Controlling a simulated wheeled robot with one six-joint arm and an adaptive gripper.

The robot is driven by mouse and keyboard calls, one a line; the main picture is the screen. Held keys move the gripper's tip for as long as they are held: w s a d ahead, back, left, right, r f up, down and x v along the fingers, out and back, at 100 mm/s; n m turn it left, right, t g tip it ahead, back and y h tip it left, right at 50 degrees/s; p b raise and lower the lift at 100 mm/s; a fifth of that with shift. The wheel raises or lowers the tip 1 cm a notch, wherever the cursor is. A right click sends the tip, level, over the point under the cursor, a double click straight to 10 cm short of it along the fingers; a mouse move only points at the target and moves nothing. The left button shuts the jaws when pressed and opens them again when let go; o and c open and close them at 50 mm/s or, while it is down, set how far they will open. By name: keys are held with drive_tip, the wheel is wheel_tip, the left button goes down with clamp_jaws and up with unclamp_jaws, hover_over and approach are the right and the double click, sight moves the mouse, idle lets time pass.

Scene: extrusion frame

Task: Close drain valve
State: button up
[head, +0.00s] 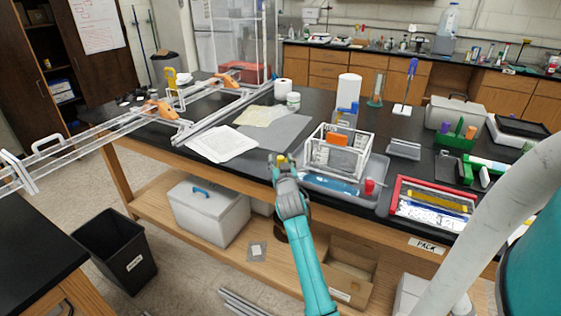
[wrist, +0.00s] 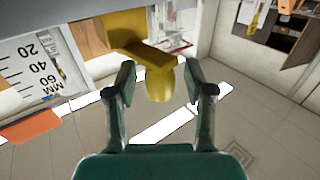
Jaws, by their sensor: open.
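A yellow drain valve (wrist: 124,27) shows in the wrist view below a grey edge at the top. It has a blocky body, a flat lever-like part (wrist: 152,54) slanting to the right and a rounded end (wrist: 160,86). In the head view a small yellow bit of it (head: 281,158) shows at the table's front edge. My gripper (wrist: 160,80) is open, with one finger on each side of the rounded end and visible gaps to both. In the head view my gripper (head: 281,164) is at the bench edge, left of the wire basket. The valve is mostly hidden there.
Papers (head: 222,143) lie on the black bench to the left. A red-rimmed tray (head: 434,203) is farther right. A grey box (head: 208,212) sits on the lower shelf, left of my arm.

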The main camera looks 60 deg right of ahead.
clamp_jaws()
